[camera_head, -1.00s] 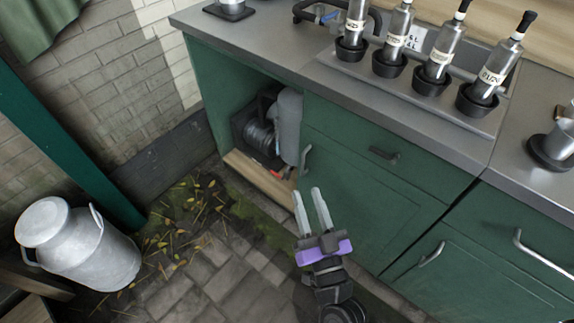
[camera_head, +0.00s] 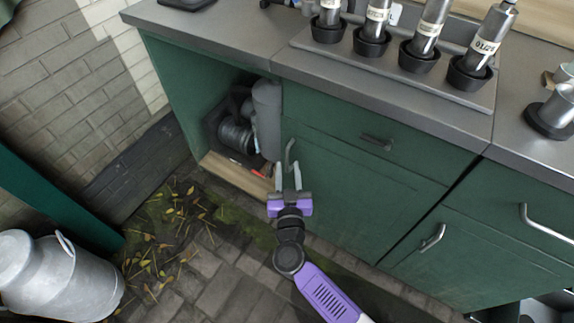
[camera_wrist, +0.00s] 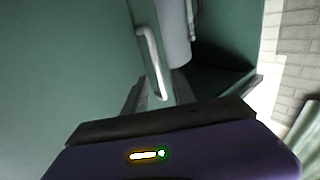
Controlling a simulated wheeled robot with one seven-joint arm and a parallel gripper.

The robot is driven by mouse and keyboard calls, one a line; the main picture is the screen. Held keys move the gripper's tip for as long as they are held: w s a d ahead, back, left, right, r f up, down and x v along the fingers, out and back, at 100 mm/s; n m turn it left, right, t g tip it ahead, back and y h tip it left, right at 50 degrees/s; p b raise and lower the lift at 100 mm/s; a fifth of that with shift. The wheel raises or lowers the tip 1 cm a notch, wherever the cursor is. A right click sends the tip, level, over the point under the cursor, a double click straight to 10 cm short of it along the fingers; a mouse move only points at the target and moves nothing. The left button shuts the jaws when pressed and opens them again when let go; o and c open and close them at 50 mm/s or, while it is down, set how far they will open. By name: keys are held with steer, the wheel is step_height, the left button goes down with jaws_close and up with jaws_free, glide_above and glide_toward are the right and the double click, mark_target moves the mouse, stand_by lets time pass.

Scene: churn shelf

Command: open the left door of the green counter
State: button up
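The green counter's left door (camera_head: 350,190) is closed, its face in line with the drawer above it. Its upright metal handle (camera_head: 290,155) sits near the door's left edge, beside the open compartment. The handle also shows in the wrist view (camera_wrist: 150,55). My gripper (camera_head: 288,172) is open and points at the handle from the front. In the wrist view (camera_wrist: 160,92) its fingers lie to either side of the handle's lower end, with gaps on both sides. Contact with the handle cannot be made out.
The open compartment (camera_head: 225,172) left of the door holds a grey cylinder (camera_head: 266,118) and dark machinery. A drawer (camera_head: 375,135) is shut above the door. Bottles in black cups stand on the worktop. A milk churn (camera_head: 60,275) stands at lower left.

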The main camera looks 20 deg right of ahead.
steer(key=shift+b+x, duration=0.35)
steer(key=shift+x, duration=0.95)
jaws_close()
stand_by(0.5)
